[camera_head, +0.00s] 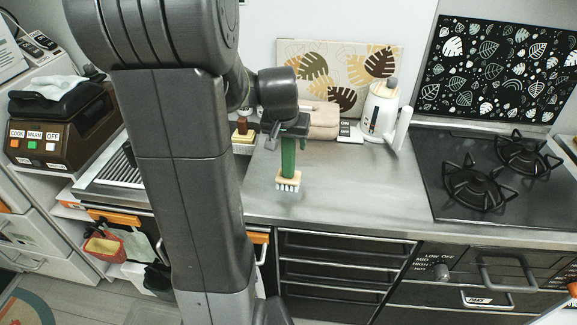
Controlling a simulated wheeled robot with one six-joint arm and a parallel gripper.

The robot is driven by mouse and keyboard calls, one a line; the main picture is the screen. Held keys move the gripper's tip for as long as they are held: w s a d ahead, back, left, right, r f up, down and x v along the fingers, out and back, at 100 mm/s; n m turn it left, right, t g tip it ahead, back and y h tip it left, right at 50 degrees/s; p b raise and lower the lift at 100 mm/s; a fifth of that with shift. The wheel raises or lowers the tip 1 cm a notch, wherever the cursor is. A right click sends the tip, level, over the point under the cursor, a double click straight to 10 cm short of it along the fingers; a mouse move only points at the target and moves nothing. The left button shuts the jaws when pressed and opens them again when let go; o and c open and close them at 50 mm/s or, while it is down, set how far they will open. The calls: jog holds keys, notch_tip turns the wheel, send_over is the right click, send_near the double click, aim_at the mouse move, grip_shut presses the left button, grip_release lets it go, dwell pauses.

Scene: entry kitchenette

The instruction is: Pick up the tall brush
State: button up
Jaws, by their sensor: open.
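The tall brush (288,162) stands upright on the steel counter, bristles down. It has a green handle, a pale wooden head and white bristles. My gripper (287,130) is open at the top of the green handle. The handle's upper end is hidden by the gripper, and I cannot tell whether the fingers are around it or touching it. A shorter brush (243,137) with a brown handle stands to the left, partly hidden by my arm.
A white kettle (381,112) and a beige bag-like thing (321,119) stand behind. A black stove (492,180) is at the right. A brown cooker (62,128) is at the far left. The counter (350,195) right of the tall brush is clear.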

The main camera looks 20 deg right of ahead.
jog(key=shift+x, duration=0.8)
grip_shut()
jog(key=shift+r, duration=0.15)
notch_tip(320, 180, up, 10)
jog(key=shift+f, duration=0.1)
